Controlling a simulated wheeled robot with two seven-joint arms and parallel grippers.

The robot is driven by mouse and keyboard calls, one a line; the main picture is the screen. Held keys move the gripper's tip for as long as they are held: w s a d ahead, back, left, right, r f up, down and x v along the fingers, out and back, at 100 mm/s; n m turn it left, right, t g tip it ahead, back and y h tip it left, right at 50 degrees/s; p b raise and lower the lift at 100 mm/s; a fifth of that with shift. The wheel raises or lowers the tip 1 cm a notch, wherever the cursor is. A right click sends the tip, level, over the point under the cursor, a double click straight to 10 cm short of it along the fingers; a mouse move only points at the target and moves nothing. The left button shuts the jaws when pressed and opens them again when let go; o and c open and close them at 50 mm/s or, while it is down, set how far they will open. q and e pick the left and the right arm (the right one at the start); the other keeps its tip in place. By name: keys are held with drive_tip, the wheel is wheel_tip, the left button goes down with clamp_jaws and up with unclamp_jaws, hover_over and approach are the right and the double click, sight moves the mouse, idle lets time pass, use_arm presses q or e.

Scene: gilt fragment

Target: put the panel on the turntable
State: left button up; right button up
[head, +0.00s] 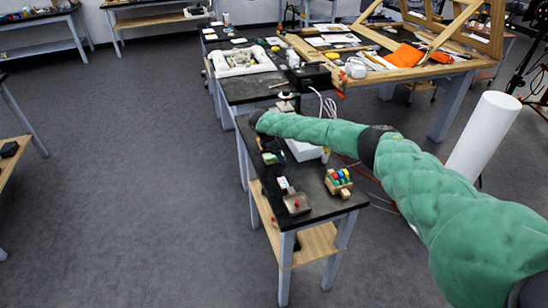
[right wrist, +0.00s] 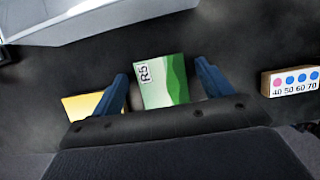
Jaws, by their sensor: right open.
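No thing that I can clearly tell as the panel or the turntable shows. A pale padded frame (head: 243,60) with a patterned, partly gold-looking piece inside lies on the far bench; the piece is too small to identify. A small round white-topped object (head: 288,95) stands nearer, also unclear. My right gripper (right wrist: 162,76) is open over the dark bench, its blue fingers either side of a green and white box (right wrist: 164,82) marked R5. I cannot tell whether they touch it. In the head view my right arm reaches across the near bench and mostly hides the gripper. My left gripper is out of view.
A yellow box (right wrist: 88,106) lies left of the green one, and a block with coloured dots (right wrist: 292,81) lies right. A rack with coloured pegs (head: 338,182) and a small metallic box (head: 296,203) stand on the near bench. A white cylinder (head: 483,135) stands behind my arm.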

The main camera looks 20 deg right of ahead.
drive_tip(key=shift+s+r, duration=0.1)
idle(0.3)
drive_tip(key=shift+c, duration=0.9)
drive_tip(key=c, duration=0.9)
